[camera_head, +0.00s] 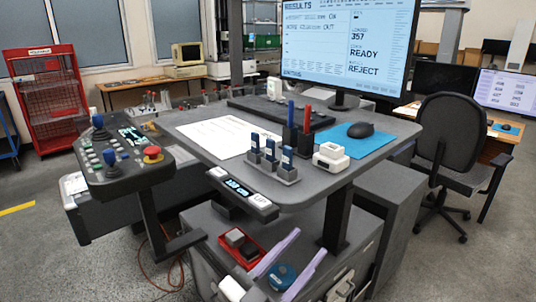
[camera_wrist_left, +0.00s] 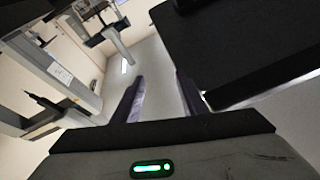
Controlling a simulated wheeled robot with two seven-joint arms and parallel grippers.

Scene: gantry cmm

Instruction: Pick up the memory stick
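Three upright blue sticks with dark lower parts, which look like memory sticks (camera_head: 270,150), stand in a small grey stepped holder (camera_head: 288,179) near the front edge of the grey desk. My left gripper (camera_head: 311,241) shows at the bottom of the head view, below and in front of the desk top, its two pale lilac fingers apart. It is well short of the sticks and touches nothing that I can see. In the left wrist view the fingers (camera_wrist_left: 160,85) are also spread, with only floor between them; no stick shows there. My right gripper is not in view.
On the desk (camera_head: 220,140) are a white sheet (camera_head: 218,137), a pen cup (camera_head: 297,140), a white block (camera_head: 331,158), a mouse (camera_head: 360,130) and a monitor (camera_head: 350,40). A height control panel (camera_head: 240,190) juts from the front edge. A red tray (camera_head: 240,248) lies below.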

